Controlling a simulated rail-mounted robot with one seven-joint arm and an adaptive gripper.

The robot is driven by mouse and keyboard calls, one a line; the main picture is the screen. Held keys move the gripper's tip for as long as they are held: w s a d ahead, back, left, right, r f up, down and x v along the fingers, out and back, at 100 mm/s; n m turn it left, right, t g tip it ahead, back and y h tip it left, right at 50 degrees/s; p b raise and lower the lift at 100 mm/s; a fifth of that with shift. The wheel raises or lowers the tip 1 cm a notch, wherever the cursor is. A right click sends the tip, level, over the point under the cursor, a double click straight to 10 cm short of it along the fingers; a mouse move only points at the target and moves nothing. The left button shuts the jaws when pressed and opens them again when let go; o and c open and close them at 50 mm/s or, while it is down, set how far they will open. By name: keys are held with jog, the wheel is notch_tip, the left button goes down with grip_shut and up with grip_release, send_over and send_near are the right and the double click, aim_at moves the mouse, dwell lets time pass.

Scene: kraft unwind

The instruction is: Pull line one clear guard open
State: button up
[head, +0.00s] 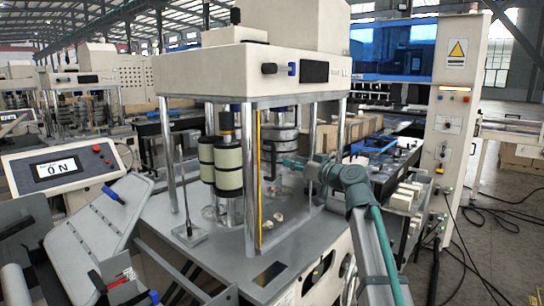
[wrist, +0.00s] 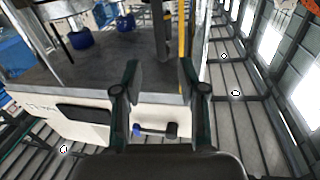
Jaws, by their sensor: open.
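The line one machine (head: 245,85) stands in the middle of the head view, with a beige top housing on bright posts. A thin upright yellow strip (head: 258,180) runs down its near side and also shows in the wrist view (wrist: 182,32). The clear guard's pane is too transparent to make out; I cannot tell whether the strip is its edge. My gripper (head: 298,167) is to the right of the strip, near the right post. In the wrist view my gripper (wrist: 161,82) is open, with nothing visible between its fingers.
Black-and-cream rolls (head: 228,165) stand inside the machine on its grey deck (head: 205,255). A dark knob with a blue end (head: 280,69) is on the housing.

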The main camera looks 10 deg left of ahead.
jog(key=p, duration=0.4)
send_over(273, 176)
jog(key=shift+w+n, duration=0.3)
jog(key=shift+w, duration=0.15)
grip_shut()
